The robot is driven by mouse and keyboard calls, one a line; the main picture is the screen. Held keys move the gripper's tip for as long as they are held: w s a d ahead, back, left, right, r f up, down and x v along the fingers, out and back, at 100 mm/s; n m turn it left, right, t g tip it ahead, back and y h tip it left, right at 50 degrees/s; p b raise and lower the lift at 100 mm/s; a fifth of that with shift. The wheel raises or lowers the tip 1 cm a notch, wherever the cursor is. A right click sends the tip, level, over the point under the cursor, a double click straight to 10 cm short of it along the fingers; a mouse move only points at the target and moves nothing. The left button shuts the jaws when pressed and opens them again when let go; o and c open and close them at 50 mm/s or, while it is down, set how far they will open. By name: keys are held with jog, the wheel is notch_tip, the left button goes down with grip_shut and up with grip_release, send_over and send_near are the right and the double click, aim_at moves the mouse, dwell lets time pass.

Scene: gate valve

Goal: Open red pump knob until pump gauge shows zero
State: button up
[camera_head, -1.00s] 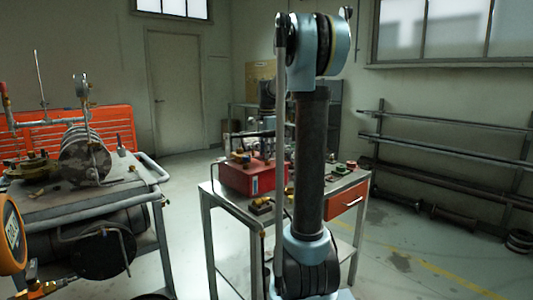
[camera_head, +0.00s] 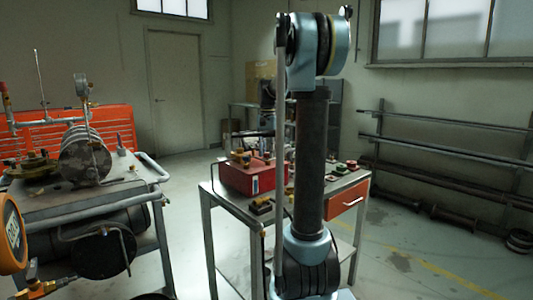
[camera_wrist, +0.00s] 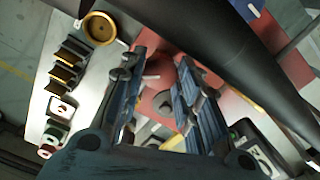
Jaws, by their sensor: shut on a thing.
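The red pump box (camera_head: 245,178) stands on the workbench right of centre in the head view, partly behind my arm. In the wrist view my gripper (camera_wrist: 158,72) reaches down with its two fingers on either side of a rounded red part, which looks like the red pump knob (camera_wrist: 153,98). The fingers hide much of its outline. My gripper is shut on it. In the head view the gripper is small and dark over the pump, and its contact cannot be made out. I cannot read a pump gauge in either view.
The bench (camera_head: 225,203) also carries several small fittings. A cart (camera_head: 40,205) with pipework stands at the left. An orange-rimmed gauge (camera_head: 14,232) is cut off at the left edge. Pipe racks (camera_head: 440,150) line the right wall. Floor shows between cart and bench.

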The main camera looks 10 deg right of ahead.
aim_at(268, 153)
jog(key=n, duration=0.6)
jog(key=shift+n, duration=0.3)
jog(key=n, duration=0.5)
jog(key=shift+w, duration=0.1)
dwell(0.3)
jog(key=o, duration=1.1)
notch_tip(268, 153, up, 12)
jog(key=shift+f, duration=0.1)
